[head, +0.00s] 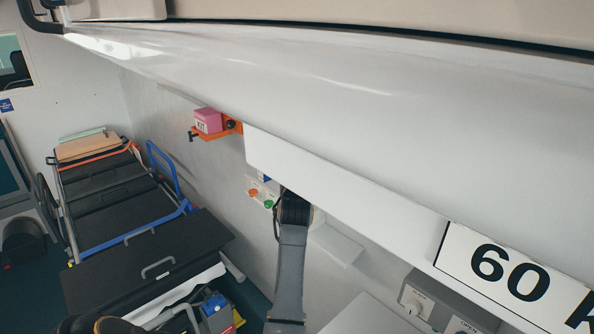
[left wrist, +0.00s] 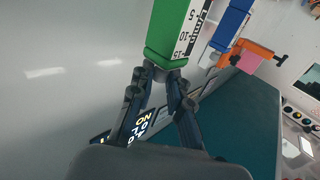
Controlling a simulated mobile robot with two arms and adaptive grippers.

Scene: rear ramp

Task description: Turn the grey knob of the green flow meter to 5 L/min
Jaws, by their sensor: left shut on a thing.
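The green flow meter (left wrist: 172,35) shows in the left wrist view as a green body with a white strip marked 5, 10 and 15. I cannot make out its reading. The grey knob (left wrist: 164,73) is at the end of the green body nearest my gripper, partly covered by the fingers. My left gripper (left wrist: 163,82) is shut on the grey knob, with one finger on each side. In the head view an arm of mine reaches up to the white overhead edge, where the flow meter and the gripper tips are hidden. My right gripper is not in view.
A blue meter (left wrist: 232,22) stands beside the green one. An orange bracket (left wrist: 262,49) is near it; in the head view a pink box (head: 208,121) sits on the bracket. A white overhead cabinet (head: 400,100) hangs close over the arm. A stretcher (head: 110,190) stands at left.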

